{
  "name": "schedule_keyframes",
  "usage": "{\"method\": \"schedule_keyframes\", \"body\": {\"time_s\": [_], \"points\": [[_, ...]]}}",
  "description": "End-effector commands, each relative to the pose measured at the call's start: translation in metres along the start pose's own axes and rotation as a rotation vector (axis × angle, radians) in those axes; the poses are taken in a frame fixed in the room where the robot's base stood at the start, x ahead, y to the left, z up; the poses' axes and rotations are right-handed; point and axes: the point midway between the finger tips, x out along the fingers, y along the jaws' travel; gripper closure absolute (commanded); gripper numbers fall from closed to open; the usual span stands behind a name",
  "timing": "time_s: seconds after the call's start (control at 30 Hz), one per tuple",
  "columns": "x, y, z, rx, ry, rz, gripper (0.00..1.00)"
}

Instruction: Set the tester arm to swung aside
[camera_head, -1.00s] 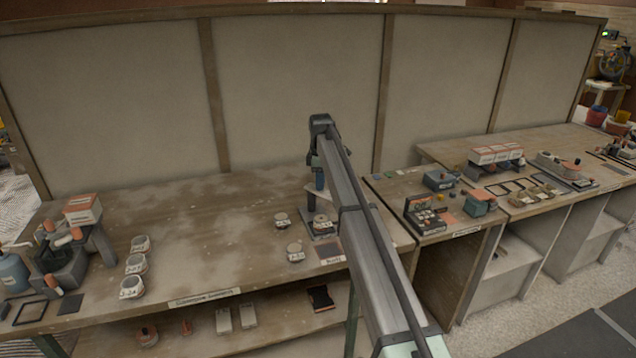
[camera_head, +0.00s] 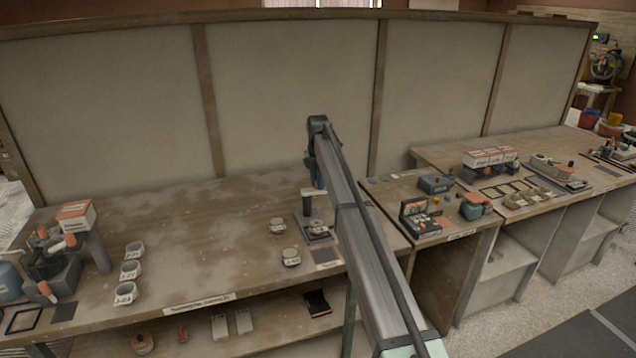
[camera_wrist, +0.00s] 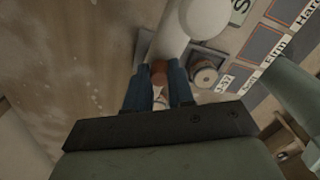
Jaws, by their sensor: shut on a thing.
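The tester stands on the long bench, with a dark post (camera_head: 307,206) on a flat base plate. Its pale tester arm (camera_wrist: 174,38) runs away from my fingers in the wrist view, beside a round white top (camera_wrist: 204,17). My gripper (camera_wrist: 158,88) has its two blue fingers shut around a small reddish-brown part, apparently the handle (camera_wrist: 158,72) of the tester arm. In the head view my arm hides much of the gripper (camera_head: 318,178) and part of the tester. A round sample cup (camera_wrist: 204,73) sits below, beside the arm. The exact swing angle is hard to tell.
Two cups (camera_head: 278,226) (camera_head: 291,257) stand left of the tester, beside a dark square (camera_head: 326,256). Several labelled cards (camera_wrist: 262,46) lie right of it in the wrist view. More cups (camera_head: 130,270) stand farther left.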

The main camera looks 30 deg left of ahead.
Motion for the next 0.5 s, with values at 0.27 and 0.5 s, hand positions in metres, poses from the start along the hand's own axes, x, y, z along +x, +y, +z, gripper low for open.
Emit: {"method": "schedule_keyframes", "body": {"time_s": [0.27,0.5], "points": [[-0.0004,0.0050,0.0013,-0.114,0.002,0.002,1.00],[-0.0004,0.0059,0.0016,-0.147,0.002,0.002,1.00]]}}
